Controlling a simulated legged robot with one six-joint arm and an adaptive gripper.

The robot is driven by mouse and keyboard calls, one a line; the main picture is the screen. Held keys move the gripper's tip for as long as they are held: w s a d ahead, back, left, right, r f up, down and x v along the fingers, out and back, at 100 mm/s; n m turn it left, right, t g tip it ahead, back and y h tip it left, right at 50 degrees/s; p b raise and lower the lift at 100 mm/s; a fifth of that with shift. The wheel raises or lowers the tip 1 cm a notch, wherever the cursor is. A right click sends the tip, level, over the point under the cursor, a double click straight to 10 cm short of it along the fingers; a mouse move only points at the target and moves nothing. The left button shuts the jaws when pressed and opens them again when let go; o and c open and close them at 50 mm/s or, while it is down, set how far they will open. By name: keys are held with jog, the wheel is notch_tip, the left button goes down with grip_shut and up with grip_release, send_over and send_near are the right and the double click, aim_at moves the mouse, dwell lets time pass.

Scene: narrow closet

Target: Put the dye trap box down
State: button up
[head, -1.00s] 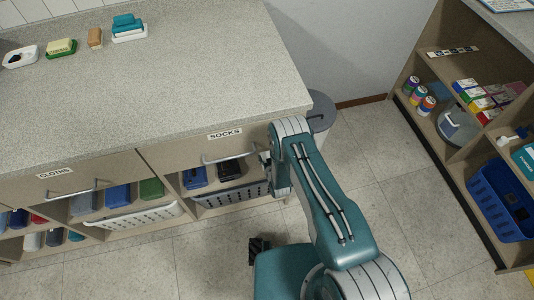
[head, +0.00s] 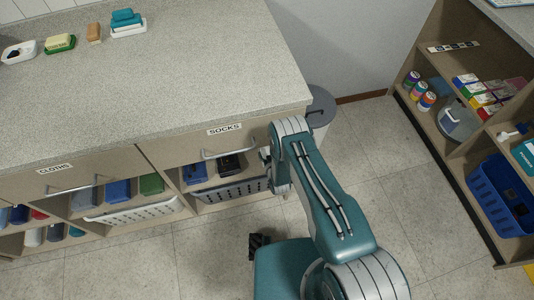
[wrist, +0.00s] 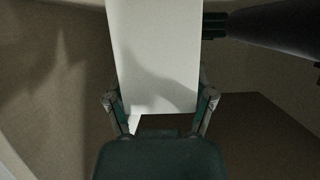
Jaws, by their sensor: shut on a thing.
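A pale, plain-sided box (wrist: 155,55), which I take to be the dye trap box, fills the upper middle of the wrist view. My gripper (wrist: 160,103) is shut on it, one finger along each side. The box's far end runs out of the picture, and I see no label on it. In the head view my arm reaches to the counter's front right corner. The box and my fingertips cannot be made out there.
The speckled counter (head: 170,75) is mostly clear, with soap dishes (head: 60,43) at its back left. Below are drawers and cubbies with baskets (head: 230,191). A grey bin (head: 321,105) stands beside the counter. A shelf unit (head: 440,125) with a blue basket (head: 502,198) is at right.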

jog(key=shift+f, duration=0.15)
jog(key=o, duration=1.1)
jog(key=v, duration=1.2)
